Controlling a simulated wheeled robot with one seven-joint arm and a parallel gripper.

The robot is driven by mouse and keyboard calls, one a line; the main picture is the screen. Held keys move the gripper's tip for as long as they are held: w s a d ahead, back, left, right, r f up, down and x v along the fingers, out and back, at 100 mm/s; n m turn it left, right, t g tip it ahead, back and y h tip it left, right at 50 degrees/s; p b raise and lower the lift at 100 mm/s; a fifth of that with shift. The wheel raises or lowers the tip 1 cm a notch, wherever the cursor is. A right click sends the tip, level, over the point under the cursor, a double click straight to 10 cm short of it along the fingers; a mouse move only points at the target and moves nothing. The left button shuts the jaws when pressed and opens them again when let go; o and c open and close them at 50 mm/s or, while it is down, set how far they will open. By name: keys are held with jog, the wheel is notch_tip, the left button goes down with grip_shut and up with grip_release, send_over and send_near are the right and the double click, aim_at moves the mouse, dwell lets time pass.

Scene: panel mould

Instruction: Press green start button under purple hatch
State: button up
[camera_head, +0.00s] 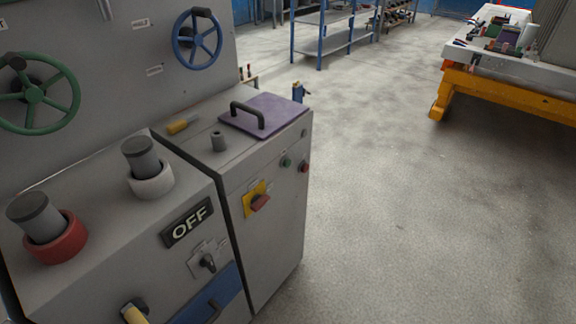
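The purple hatch (275,115) lies flat and closed on top of the right grey cabinet, with a dark handle (246,116) along its left side. Below it, on the cabinet's front face, is a small green button (285,161). A small red button (303,167) sits to the right of the green one. My gripper is not in view.
A red rotary switch (259,202) on a yellow plate sits left of the buttons. The left cabinet carries an OFF sign (187,222) and two capped cylinders. Handwheels (197,39) are on the panel behind. Open floor (420,220) lies to the right; a yellow-framed bench (510,95) stands far right.

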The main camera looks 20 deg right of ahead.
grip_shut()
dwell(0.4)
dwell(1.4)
